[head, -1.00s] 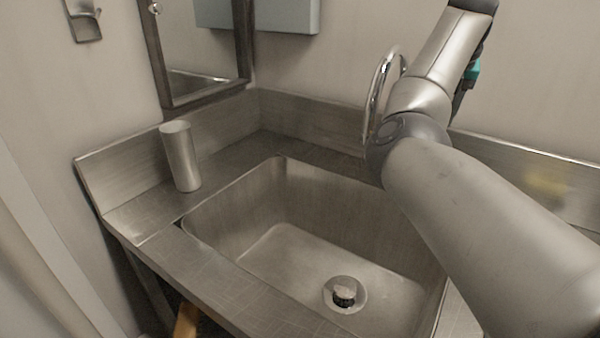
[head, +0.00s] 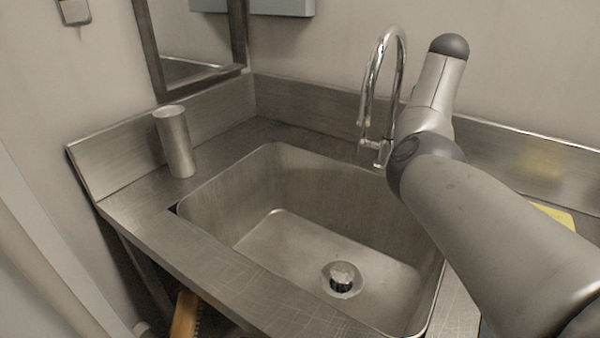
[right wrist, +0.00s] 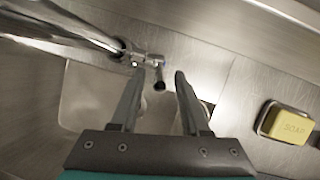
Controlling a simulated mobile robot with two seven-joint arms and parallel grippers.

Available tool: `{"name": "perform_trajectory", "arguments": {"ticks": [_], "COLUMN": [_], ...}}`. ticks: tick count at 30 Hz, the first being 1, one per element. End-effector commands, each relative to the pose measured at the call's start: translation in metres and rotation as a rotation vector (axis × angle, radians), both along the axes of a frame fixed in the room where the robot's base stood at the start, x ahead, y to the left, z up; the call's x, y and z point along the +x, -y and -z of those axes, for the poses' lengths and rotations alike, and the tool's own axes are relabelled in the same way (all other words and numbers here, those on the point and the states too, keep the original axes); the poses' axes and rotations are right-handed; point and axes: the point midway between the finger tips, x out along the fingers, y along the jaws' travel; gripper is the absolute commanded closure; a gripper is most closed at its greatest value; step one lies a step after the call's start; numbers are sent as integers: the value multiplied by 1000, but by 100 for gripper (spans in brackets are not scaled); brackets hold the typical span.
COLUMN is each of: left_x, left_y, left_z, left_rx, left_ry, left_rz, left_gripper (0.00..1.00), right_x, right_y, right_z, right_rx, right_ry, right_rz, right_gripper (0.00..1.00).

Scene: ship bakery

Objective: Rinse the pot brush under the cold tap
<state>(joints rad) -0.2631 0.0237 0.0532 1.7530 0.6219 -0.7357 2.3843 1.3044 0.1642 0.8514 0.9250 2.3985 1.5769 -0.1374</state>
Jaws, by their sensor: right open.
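The chrome gooseneck tap (head: 398,75) stands at the back right of the steel sink (head: 285,250). In the right wrist view the tap (right wrist: 90,32) comes in from the upper left, and its small dark-tipped handle (right wrist: 159,80) shows between my right gripper's fingertips. My right gripper (right wrist: 156,76) is open and empty; I cannot tell whether it touches the handle. In the head view the gripper is hidden by its own arm. A wooden piece with a dark bristly edge (head: 184,316), perhaps the pot brush, is below the counter's front edge. My left gripper is out of view.
A steel cup (head: 175,142) stands on the counter left of the sink. A yellow soap bar (right wrist: 289,126) sits in a dish right of the tap. A raised steel backsplash (head: 310,98) runs behind the sink. The basin is empty except for its drain (head: 342,277).

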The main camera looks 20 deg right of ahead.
Motion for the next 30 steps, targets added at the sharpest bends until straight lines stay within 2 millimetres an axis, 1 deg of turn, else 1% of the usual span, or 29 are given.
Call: {"name": "perform_trajectory", "arguments": {"ticks": [5,17,30], "left_x": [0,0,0], "left_y": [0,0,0], "left_z": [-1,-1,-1], "left_rx": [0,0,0], "left_ry": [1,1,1], "left_rz": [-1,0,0], "left_gripper": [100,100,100], "right_x": [0,0,0], "right_y": [0,0,0], "right_z": [0,0,-1], "right_rx": [-1,-1,-1], "right_ry": [-1,-1,0], "right_rz": [0,0,0], "right_gripper": [54,99,100]}}
